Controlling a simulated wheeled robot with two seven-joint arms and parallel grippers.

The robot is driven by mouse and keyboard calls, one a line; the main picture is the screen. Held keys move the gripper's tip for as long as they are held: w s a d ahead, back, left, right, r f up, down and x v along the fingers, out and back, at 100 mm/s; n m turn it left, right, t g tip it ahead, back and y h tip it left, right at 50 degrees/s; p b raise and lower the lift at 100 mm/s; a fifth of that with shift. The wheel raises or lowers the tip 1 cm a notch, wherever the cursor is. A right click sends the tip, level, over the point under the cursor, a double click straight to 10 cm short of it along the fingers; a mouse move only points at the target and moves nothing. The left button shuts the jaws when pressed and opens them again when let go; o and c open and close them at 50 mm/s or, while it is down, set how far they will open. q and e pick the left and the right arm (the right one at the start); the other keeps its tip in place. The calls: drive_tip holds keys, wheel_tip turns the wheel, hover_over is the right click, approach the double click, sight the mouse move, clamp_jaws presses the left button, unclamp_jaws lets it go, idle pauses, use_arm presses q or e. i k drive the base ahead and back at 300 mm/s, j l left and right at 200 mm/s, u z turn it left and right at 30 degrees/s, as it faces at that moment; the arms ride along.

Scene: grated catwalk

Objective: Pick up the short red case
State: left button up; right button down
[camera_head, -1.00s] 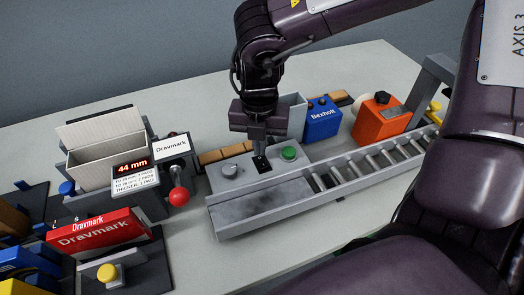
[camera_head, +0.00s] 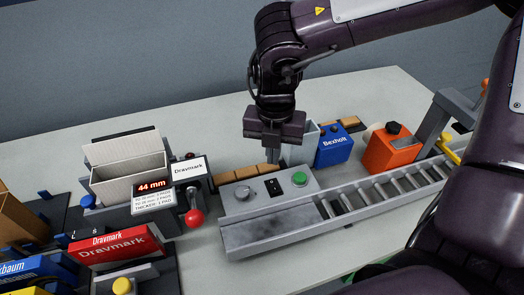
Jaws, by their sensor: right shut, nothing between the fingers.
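The red case (camera_head: 112,249), lettered "Dravmark", stands leaning in a grey holder at the lower left. My right gripper (camera_head: 271,160) points down above the back of the grey control panel (camera_head: 256,208), far to the right of the red case. Its fingers are together and empty. They are clear of the black rocker switch (camera_head: 273,187), which now shows. My left gripper is not in view.
A grey carton bin (camera_head: 128,178), a "44 mm" display (camera_head: 152,187) and a red ball-topped lever (camera_head: 194,218) stand between the gripper and the red case. A roller conveyor (camera_head: 370,192) runs right. Blue (camera_head: 333,150) and orange (camera_head: 390,152) boxes stand behind it.

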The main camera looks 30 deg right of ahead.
sight(107, 253)
drive_tip(key=k+j, duration=0.2)
drive_tip(key=k, duration=0.3)
drive_tip(key=k+j, duration=0.15)
drive_tip(key=k, duration=0.35)
drive_tip(key=k+j, duration=0.2)
drive_tip(key=k, duration=0.25)
